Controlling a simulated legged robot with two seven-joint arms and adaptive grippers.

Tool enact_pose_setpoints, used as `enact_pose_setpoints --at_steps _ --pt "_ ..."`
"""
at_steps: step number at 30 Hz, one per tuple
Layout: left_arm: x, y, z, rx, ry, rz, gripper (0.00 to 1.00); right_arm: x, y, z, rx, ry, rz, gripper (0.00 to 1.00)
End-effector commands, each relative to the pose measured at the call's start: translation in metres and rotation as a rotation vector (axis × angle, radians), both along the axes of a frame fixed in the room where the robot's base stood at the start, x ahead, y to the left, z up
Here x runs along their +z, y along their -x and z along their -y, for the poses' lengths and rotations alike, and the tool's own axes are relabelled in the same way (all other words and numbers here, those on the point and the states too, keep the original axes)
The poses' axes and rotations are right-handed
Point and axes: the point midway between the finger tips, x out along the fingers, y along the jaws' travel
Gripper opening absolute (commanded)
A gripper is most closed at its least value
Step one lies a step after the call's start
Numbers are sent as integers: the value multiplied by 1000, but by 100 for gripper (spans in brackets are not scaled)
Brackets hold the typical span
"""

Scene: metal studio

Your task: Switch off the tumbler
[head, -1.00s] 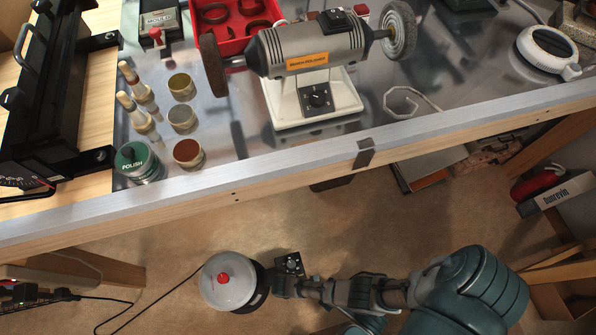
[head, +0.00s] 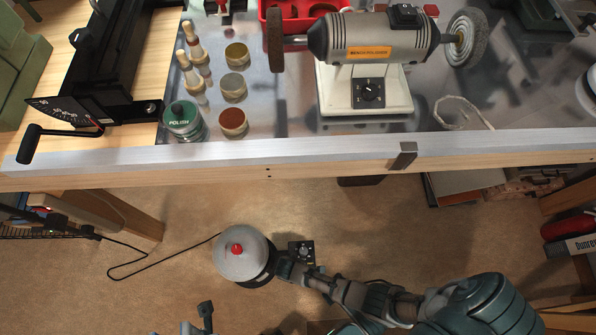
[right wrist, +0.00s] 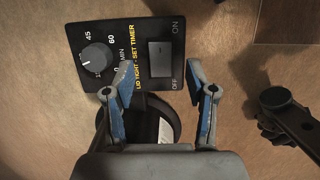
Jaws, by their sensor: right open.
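The tumbler (head: 240,254) stands on the floor in front of the bench, with a pale round lid and a red knob. Its black control panel (head: 301,252) sits at its right side. In the right wrist view the panel shows a timer dial (right wrist: 96,57) and a rocker switch (right wrist: 160,59) marked ON and OFF; I cannot tell which way it is set. My right gripper (right wrist: 158,97) is open and empty, its fingers near the panel's lower edge. In the head view it overlaps the tumbler's right side. Parts of my left gripper (head: 198,318) show at the bottom; its opening is unclear.
The workbench edge (head: 340,148) runs above the floor area. On it stand a bench polisher (head: 370,37) and a green polish jar (head: 184,121). A black cable (head: 165,262) runs left from the tumbler. Boxes and a red item (head: 568,227) lie at the right.

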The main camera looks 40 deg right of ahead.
Motion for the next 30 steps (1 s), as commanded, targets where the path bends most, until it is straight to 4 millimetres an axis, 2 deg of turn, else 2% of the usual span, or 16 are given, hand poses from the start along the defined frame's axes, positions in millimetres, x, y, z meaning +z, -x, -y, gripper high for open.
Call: enact_pose_setpoints --at_steps 6,12,30 --pt "0 0 0 0 -1 1 40 45 -7 -11 0 -1 3 56" --pt "0 0 0 0 -1 1 40 69 -11 -17 0 1 1 56" --pt "-1 -3 0 -1 -1 -2 40 73 -12 -18 0 1 1 56"
